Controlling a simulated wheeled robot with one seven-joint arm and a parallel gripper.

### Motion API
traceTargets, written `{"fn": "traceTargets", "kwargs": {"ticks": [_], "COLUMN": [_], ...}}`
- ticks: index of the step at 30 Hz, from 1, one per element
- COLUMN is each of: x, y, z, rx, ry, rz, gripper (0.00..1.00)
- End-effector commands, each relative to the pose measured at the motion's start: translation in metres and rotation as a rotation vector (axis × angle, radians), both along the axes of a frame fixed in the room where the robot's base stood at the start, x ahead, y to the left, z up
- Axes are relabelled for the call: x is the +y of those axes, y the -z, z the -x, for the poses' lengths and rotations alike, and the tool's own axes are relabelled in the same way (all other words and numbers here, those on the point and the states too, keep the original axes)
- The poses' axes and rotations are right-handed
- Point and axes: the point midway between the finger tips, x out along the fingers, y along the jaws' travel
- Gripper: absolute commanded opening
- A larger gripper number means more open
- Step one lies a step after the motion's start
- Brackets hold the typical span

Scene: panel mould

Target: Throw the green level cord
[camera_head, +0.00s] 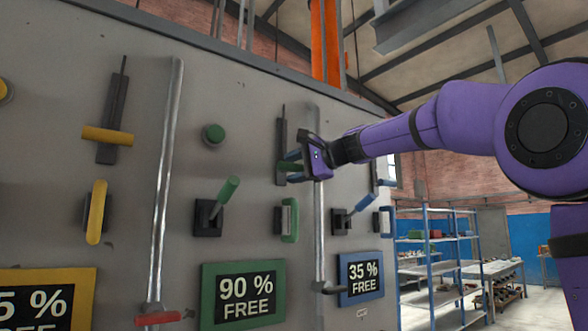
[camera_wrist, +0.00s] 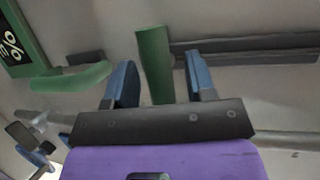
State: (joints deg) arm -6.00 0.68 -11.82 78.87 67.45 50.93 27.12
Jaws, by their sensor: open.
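The green level cord's crossbar handle (camera_head: 285,167) sits on a dark vertical slot (camera_head: 281,130) in the grey panel, in the head view. In the wrist view the green bar (camera_wrist: 154,60) stands between my two blue fingertips, with the dark slot rails running off to the right. My gripper (camera_head: 303,160) is at the handle, its fingers open on either side of the bar. It also shows in the wrist view (camera_wrist: 158,82). There is a visible gap beside the bar; I cannot tell whether either finger touches it. The gripper hides part of the handle in the head view.
A green lever (camera_head: 226,190), green pull handle (camera_head: 291,220) and green knob (camera_head: 213,134) are nearby on the panel. A metal rod (camera_head: 319,230) runs close by. A blue lever (camera_head: 364,204) sits right. Yellow controls (camera_head: 107,135) are left. Shelves (camera_head: 428,240) stand beyond the panel.

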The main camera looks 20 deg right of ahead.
Motion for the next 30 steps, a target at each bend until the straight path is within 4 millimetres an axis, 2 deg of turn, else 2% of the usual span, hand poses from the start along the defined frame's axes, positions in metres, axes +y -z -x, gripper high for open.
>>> {"fn": "traceTargets", "kwargs": {"ticks": [8,11,15,22,30], "x": [0.001,0.001,0.001,0.001,0.000], "y": [0.000,0.000,0.000,-0.006,-0.053], "z": [-0.001,-0.001,-0.001,-0.001,-0.002], "rx": [0.000,-0.001,-0.001,-0.003,-0.005], "ry": [0.001,0.001,0.001,0.001,0.000], "rz": [0.000,0.001,0.001,0.002,0.003], "gripper": [0.50,0.32,0.00,0.00,0.00]}}
